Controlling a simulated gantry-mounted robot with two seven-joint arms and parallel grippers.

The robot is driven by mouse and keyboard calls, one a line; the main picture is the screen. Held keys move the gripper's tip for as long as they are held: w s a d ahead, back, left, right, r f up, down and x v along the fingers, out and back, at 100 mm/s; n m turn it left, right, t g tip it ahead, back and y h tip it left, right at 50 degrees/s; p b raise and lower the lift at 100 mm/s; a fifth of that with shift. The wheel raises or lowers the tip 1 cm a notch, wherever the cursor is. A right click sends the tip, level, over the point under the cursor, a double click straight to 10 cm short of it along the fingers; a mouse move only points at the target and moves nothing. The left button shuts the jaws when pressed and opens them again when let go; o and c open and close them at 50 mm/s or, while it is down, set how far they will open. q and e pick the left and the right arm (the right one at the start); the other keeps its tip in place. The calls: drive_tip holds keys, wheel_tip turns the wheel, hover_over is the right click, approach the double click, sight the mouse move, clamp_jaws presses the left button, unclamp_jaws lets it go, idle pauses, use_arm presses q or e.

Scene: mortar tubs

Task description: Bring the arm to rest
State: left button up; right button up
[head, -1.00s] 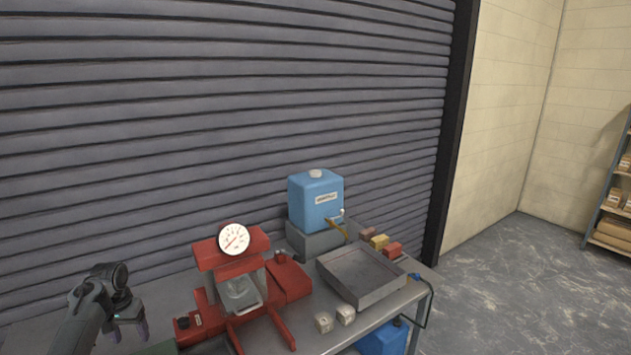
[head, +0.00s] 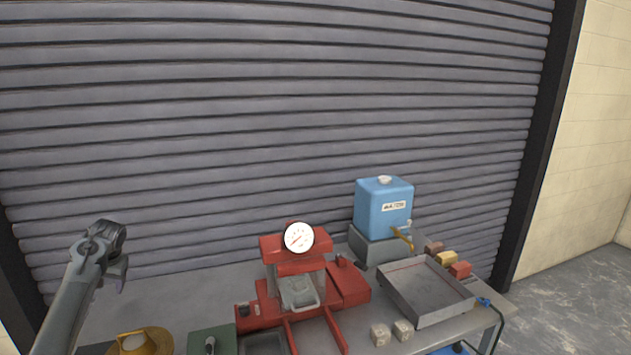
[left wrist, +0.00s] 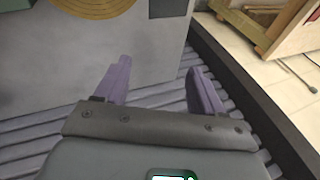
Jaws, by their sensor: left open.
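My left arm comes in at the lower left of the head view. Its gripper (head: 122,275) hangs in the air above the left part of the grey bench, apart from everything on it. In the left wrist view the two purple fingers (left wrist: 160,88) stand wide apart with nothing between them. My right gripper is not in either view.
A red press (head: 300,290) with a white dial stands mid-bench. Right of it are a blue container (head: 383,208), a grey tray (head: 425,290), small coloured blocks (head: 447,259) and two pale cubes (head: 391,332). A yellow round object (head: 140,343) sits front left. A shutter (head: 270,120) closes the back.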

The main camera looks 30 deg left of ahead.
use_arm(q)
drive_tip(key=w+d+f+m+t+y, duration=0.1)
drive_tip(key=d+f+m+y, duration=0.2)
drive_tip(key=d, duration=0.6)
drive_tip(key=w+d+f+m+t+y, duration=0.15)
drive_tip(key=d+f+m, duration=0.3)
drive_tip(key=d, duration=0.45)
drive_tip(key=d+f+m+t+y, duration=0.2)
drive_tip(key=d+f+m, duration=0.15)
drive_tip(key=d, duration=0.45)
drive_tip(key=s+d+f+h, duration=0.3)
drive_tip(key=s+d+h, duration=0.15)
drive_tip(key=d, duration=0.85)
drive_tip(key=s+d+f+h, duration=0.3)
drive_tip(key=s+d, duration=0.3)
drive_tip(key=d, duration=0.6)
drive_tip(key=s+d+f+h, duration=0.3)
drive_tip(key=s+d+h, duration=0.15)
drive_tip(key=d, duration=0.85)
wheel_tip(320, 180, up, 24)
drive_tip(key=p, duration=2.4)
drive_tip(key=shift+s+r+n+y, duration=0.15)
drive_tip(key=shift+s+n+y, duration=0.2)
drive_tip(key=shift+s, duration=0.1)
